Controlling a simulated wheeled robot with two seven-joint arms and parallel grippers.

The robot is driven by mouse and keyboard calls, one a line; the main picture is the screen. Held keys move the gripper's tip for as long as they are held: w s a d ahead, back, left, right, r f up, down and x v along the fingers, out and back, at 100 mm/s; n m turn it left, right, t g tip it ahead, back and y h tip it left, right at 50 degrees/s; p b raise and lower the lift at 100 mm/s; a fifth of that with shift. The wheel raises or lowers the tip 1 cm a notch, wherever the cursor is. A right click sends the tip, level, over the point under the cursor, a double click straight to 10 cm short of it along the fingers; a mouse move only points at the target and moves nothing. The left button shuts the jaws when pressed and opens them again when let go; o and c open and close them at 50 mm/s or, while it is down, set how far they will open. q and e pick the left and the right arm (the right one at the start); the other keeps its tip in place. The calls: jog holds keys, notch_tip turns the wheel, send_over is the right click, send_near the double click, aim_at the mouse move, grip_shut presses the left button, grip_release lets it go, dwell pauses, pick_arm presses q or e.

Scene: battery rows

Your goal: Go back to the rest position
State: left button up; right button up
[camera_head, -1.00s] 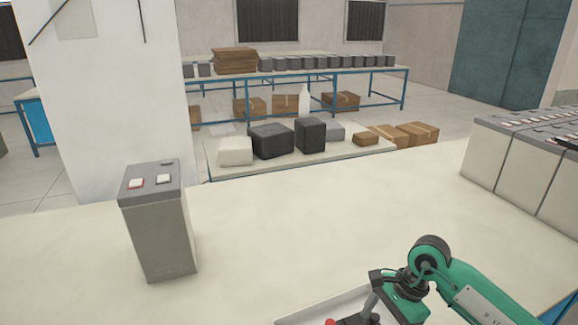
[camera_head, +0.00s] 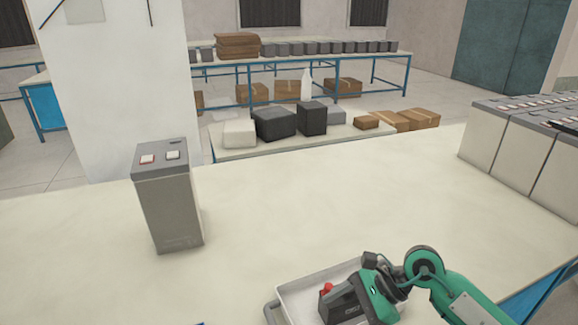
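My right arm reaches in from the lower right. Its green and black wrist and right gripper (camera_head: 376,290) hang over a shallow white tray (camera_head: 285,296) at the table's near edge. A dark grey object with a red knob (camera_head: 338,302) is in or over the tray, right beside the gripper. The fingertips do not show clearly, so I cannot tell whether they are open, shut or touching that object. My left gripper is out of view.
A tall grey battery (camera_head: 168,205) stands upright on the pale table (camera_head: 310,210) at left. A row of similar batteries (camera_head: 530,150) stands at the right edge. The middle of the table is clear. Boxes and shelving (camera_head: 320,60) are beyond.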

jog(key=a+r+m+t+y, duration=0.3)
jog(key=a+r+m+y, duration=0.3)
jog(key=a+r+y, duration=0.15)
notch_tip(320, 180, up, 6)
jog(key=w+d+m+t+y, duration=0.1)
jog(key=d+m+t+y, duration=0.2)
jog(key=m+t, duration=0.65)
jog(key=w+d+f+m+t+h, duration=0.1)
jog(key=w+d+m+t+h, duration=0.1)
jog(key=d+m+t+h, duration=0.6)
jog(key=w+d+f+m+t+h, duration=0.15)
jog(key=m+h, duration=0.35)
jog(key=m, duration=0.7)
jog(key=s+d+f+m+g+h, duration=0.2)
jog(key=d+f+m+g+h, duration=0.2)
jog(key=d+f+m+h, duration=0.4)
jog(key=s+f+m+g, duration=1.1)
jog(key=s+f+g, duration=0.2)
jog(key=s+f, duration=0.75)
notch_tip(320, 180, down, 27)
jog(key=s+a+g, duration=0.1)
jog(key=s+d+f, duration=0.1)
jog(key=s+f, duration=0.9)
jog(key=s+d+f+g, duration=0.1)
jog(key=s+d+f, duration=0.1)
jog(key=s+f, duration=0.7)
jog(key=shift+s+d+f+g+y, duration=0.3)
jog(key=shift+s+f+y, duration=0.1)
jog(key=shift+f, duration=0.55)
